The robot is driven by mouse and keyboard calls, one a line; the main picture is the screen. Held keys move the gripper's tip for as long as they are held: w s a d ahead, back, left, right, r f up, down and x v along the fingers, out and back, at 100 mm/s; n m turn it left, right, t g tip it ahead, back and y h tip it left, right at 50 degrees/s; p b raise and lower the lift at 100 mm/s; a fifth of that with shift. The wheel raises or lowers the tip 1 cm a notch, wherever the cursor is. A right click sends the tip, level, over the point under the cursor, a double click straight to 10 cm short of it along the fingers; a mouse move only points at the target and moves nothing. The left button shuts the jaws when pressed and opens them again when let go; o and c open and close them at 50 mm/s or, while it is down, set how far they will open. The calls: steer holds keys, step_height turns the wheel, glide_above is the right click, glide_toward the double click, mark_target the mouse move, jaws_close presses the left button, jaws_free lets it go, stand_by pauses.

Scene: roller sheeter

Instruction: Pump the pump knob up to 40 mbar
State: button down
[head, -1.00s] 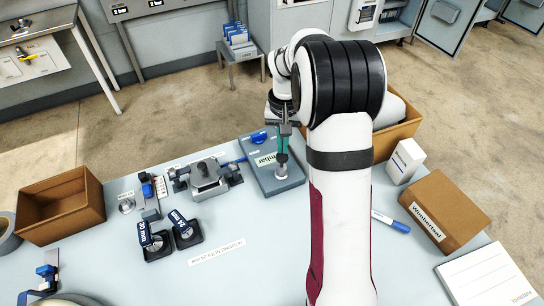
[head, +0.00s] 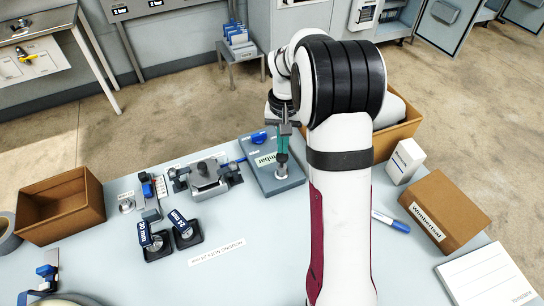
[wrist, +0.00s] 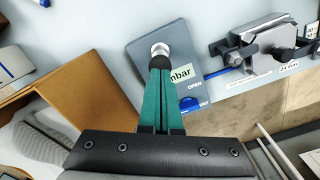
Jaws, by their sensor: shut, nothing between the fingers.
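The pump knob (wrist: 159,50) is a dark knob on a silver collar, standing on a grey pump box. In the head view its silver base (head: 282,171) shows below my fingertips. The pump box (head: 262,185) has a label ending in "mbar", and a blue valve knob (wrist: 190,103) beside the word "OPEN". My gripper (wrist: 160,66) is shut, with its green fingers together and their tips over the top of the knob. They look touching, but I cannot tell for certain. The full pressure reading is hidden behind my fingers in the wrist view and too small in the head view.
Two dark stands (head: 187,235) tagged in mm sit nearer. An open brown box (head: 398,132) lies behind my arm. A blue marker (head: 391,222) and a brown carton (head: 444,210) lie right.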

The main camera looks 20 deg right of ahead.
mark_target(282, 156)
steer(key=shift+f, duration=2.65)
steer(key=shift+r, duration=0.1)
steer(key=shift+r, duration=3.3)
steer(key=s+a+r, duration=0.7)
steer(key=s+a, duration=0.1)
steer(key=s, duration=0.2)
steer(key=s+a+y, duration=0.1)
steer(key=s+a, duration=0.3)
steer(key=s, duration=0.5)
steer(key=s+a, duration=0.4)
steer(key=s, duration=0.5)
steer(key=shift+s+a+f+y, duration=0.15)
steer(key=shift+s+a+y, duration=0.1)
steer(key=shift+y, duration=0.15)
